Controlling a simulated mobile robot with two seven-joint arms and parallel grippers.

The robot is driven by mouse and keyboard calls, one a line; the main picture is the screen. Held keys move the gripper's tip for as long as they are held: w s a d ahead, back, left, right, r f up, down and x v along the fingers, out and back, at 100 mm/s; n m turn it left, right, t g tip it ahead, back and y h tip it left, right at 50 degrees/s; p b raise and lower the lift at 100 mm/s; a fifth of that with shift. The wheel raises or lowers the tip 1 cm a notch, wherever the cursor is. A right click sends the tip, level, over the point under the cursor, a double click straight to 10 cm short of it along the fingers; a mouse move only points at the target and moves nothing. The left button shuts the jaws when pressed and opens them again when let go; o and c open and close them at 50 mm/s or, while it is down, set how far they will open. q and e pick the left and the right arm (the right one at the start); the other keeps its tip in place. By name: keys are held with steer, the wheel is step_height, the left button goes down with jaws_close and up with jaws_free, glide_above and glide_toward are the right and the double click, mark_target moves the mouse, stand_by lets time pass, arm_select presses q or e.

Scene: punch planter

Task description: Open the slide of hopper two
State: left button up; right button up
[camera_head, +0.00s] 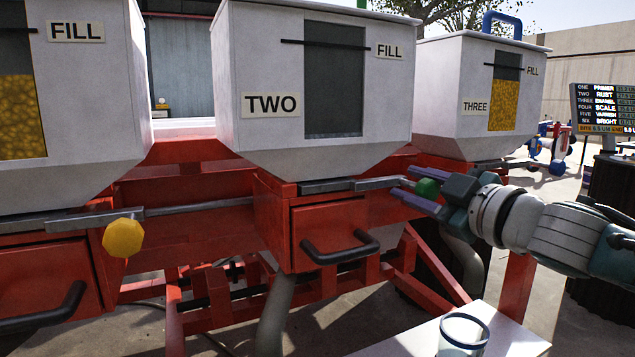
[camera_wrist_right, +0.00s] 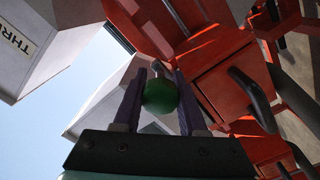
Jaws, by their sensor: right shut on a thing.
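Hopper two (camera_head: 245,65) is a white bin in the middle of the head view, with a "TWO" label and a dark level window showing no yellow fill. Its slide (camera_head: 327,186) is a flat grey bar under the bin, with a rod (camera_head: 385,182) running right to a round green knob (camera_head: 428,187). My right gripper (camera_head: 408,188) comes in from the right and is shut on this knob. In the right wrist view the knob (camera_wrist_right: 160,97) sits between the two purple fingers (camera_wrist_right: 160,75). My left gripper is not in view.
Hopper three (camera_head: 455,85) stands to the right and another hopper (camera_head: 90,90) to the left, with a yellow knob (camera_head: 123,238). A red drawer with a black handle (camera_head: 340,250) sits below hopper two. A glass (camera_head: 463,335) stands on a white surface at the front.

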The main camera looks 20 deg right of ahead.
jaws_close()
stand_by(0.8)
